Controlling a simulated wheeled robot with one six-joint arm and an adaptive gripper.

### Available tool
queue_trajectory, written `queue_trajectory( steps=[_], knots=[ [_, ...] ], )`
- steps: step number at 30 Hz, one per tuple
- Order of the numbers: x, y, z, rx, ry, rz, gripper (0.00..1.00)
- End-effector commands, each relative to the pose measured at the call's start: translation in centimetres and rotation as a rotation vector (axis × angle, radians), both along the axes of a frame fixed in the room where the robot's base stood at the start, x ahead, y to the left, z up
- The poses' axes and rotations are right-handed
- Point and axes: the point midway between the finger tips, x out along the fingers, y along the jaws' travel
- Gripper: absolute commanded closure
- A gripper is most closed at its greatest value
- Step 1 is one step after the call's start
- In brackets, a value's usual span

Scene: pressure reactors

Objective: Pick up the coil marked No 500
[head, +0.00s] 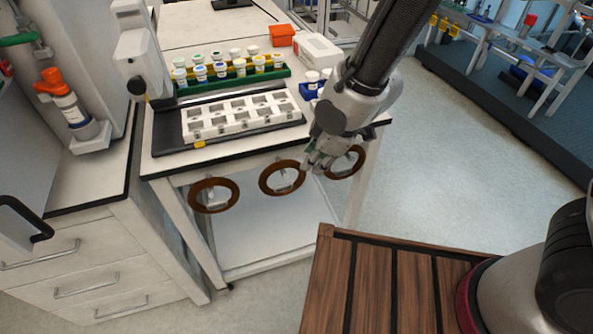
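Three brown ring-shaped coils hang in a row along the front of the white bench: a left coil (213,210), a middle coil (264,181) and a right coil (361,161). No number can be read on any of them, so I cannot tell which is No 500. My gripper (317,162) points down in front of the bench edge, between the middle and right coils. It covers part of the right coil's left side. The fingers are small and dark here; I cannot tell whether they are open or touching a coil.
A white slotted rack (245,115) sits on a black tray on the bench. Behind it are capped vials in a green rack (283,73), an orange box (282,35) and a white box (318,50). A wooden slatted deck (400,290) is in the foreground. Open floor lies to the right.

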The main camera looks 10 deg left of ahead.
Motion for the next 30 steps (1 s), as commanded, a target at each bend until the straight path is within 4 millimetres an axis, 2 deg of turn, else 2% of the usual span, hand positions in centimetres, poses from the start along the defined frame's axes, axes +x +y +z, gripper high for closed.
queue_trajectory(
  steps=[5,21,30],
  knots=[
    [0.6,0.9,0.1,0.029,-0.042,0.045,0.68],
    [2.4,3.5,-6.1,0.024,-0.040,0.049,0.68],
    [2.5,3.7,-6.5,0.025,-0.041,0.048,0.70]
  ],
)
